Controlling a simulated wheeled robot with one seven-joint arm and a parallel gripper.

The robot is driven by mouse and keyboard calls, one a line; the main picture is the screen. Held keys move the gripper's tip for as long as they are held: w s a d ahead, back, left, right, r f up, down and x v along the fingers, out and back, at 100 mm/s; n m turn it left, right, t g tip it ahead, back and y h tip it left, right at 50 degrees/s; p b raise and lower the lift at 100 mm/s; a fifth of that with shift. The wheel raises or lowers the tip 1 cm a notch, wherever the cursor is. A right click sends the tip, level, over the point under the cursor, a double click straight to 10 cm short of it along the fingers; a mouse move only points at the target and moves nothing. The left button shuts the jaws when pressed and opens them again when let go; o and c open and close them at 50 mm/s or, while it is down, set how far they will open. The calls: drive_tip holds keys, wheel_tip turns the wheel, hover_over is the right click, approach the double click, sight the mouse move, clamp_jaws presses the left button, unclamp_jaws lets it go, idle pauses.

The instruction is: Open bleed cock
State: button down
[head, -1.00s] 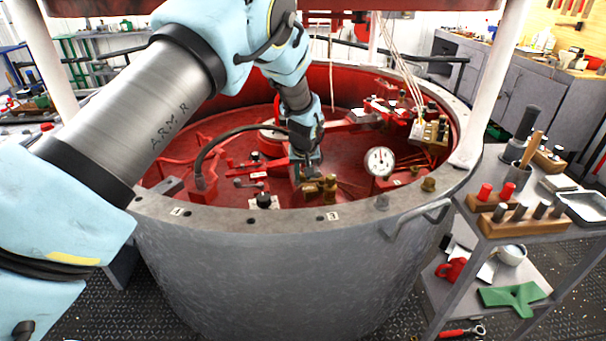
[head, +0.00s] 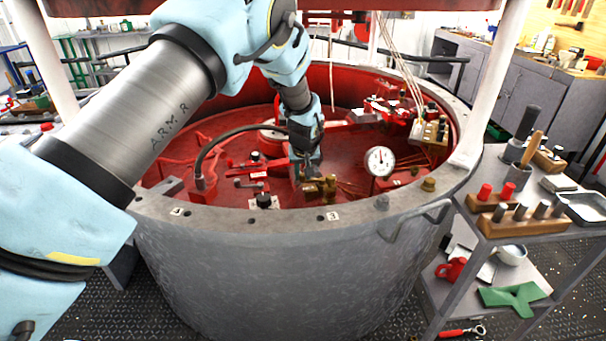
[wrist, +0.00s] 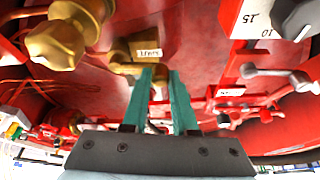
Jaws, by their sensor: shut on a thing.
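A brass fitting with a small label plate (wrist: 149,52) is ahead of my fingertips in the wrist view. It appears to be the bleed cock, and its brass also shows low in the red tub in the head view (head: 327,185). My gripper (wrist: 158,76) has two teal fingers, shut on a small brass piece at the fitting that looks like its handle. The fingers hide most of that piece, so its angle is hard to tell. In the head view my gripper (head: 308,173) reaches down just inside the tub's near wall.
A larger brass knob (wrist: 62,42) is close on the left in the wrist view. A red block with number marks (wrist: 250,22) and a grey lever (wrist: 275,72) are on the right. A dial gauge (head: 380,161) stands right of my gripper. The tub rim (head: 290,218) is in front.

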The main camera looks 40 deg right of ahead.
drive_tip(key=shift+w, duration=0.15)
drive_tip(key=shift+w+d+f+m+h+b, duration=0.15)
drive_tip(key=shift+w+m+h+b, duration=0.15)
drive_tip(key=shift+m+b, duration=0.45)
drive_tip(key=shift+w+d+m+g+h+b, duration=0.15)
drive_tip(key=shift+w+d+m+g+b, duration=0.35)
drive_tip(key=shift+m, duration=0.45)
drive_tip(key=shift+w+d+m+g+h+b, duration=0.25)
drive_tip(key=shift+m+b, duration=0.3)
drive_tip(key=shift+m, duration=0.4)
drive_tip(key=shift+w+d+m+g+h+b, duration=0.1)
drive_tip(key=shift+w+d+m+g+b, duration=0.35)
drive_tip(key=shift+m, duration=0.5)
drive_tip(key=shift+s, duration=0.15)
drive_tip(key=c, duration=0.7)
unclamp_jaws()
drive_tip(key=shift+a+r, duration=0.1)
drive_tip(key=shift+r, duration=0.15)
